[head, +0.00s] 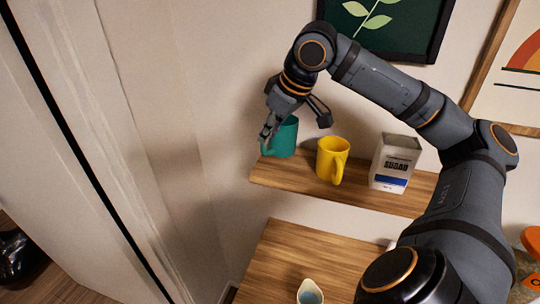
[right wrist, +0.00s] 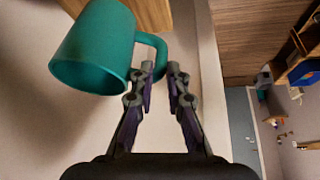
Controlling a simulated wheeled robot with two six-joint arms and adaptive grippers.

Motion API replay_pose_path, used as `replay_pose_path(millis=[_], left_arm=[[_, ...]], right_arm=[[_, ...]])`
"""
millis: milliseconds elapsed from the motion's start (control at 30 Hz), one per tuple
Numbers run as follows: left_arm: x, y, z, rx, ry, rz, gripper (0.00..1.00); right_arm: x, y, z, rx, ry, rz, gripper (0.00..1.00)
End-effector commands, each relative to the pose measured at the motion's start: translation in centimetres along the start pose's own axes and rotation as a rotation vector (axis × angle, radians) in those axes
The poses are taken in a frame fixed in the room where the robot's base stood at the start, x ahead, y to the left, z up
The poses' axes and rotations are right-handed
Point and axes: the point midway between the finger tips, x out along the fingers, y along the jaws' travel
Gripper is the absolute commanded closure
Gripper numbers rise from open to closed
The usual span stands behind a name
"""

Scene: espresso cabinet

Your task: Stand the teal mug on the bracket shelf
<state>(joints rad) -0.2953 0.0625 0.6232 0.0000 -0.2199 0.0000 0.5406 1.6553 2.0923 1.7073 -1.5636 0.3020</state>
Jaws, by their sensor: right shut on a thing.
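The teal mug (head: 284,138) is at the left end of the wooden bracket shelf (head: 385,201), upright in the head view. I cannot tell whether its base touches the board. My right gripper (head: 268,134) is shut on the mug's handle, left of the mug. In the right wrist view the teal mug (right wrist: 95,45) fills the upper left, and its handle reaches between the fingertips of my right gripper (right wrist: 160,72). My left gripper is not in view.
A yellow mug (head: 331,158) stands on the shelf right of the teal mug, with a small gap. A sugar box (head: 393,163) stands further right. Below is a wooden surface (head: 295,255) with a small cup (head: 310,292). A framed leaf picture (head: 400,35) hangs above.

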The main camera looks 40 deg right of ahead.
Motion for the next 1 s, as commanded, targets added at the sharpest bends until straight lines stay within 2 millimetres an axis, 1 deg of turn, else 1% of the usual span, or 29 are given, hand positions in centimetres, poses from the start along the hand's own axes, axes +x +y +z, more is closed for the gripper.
replay_pose_path(millis=[33, 100, 167, 267, 367, 400, 500, 567, 733, 967, 1000], left_arm=[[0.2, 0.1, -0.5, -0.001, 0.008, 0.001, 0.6], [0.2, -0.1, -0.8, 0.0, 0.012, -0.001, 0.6], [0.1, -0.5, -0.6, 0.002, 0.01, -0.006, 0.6], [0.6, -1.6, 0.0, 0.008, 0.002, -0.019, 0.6], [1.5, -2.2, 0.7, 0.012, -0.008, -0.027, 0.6], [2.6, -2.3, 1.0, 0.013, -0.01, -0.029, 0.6], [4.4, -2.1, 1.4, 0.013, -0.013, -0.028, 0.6], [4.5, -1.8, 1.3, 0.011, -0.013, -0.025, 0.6], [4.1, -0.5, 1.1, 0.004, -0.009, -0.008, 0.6], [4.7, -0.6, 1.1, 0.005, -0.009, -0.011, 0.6], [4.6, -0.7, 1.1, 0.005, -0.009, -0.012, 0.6]], right_arm=[[0.3, 0.2, 0.0, 0.0, 0.001, 0.0, 1.0], [0.3, 0.3, 0.0, 0.0, 0.002, 0.001, 1.0], [0.3, 0.3, 0.0, 0.0, 0.002, 0.001, 1.0], [1.2, 0.6, 0.1, 0.002, 0.001, 0.0, 1.0], [2.9, 1.4, 0.4, 0.002, -0.001, -0.001, 1.0], [4.0, 1.5, 0.8, 0.001, 0.0, 0.0, 1.0], [5.5, 1.3, 1.6, 0.0, 0.002, 0.001, 1.0], [5.6, 1.3, 1.7, 0.0, 0.002, 0.001, 1.0], [5.2, 1.3, 1.5, 0.0, 0.001, 0.001, 1.0], [5.8, 1.2, 1.8, 0.0, 0.001, 0.001, 1.0], [5.7, 1.2, 1.7, 0.0, 0.0, 0.001, 0.82]])
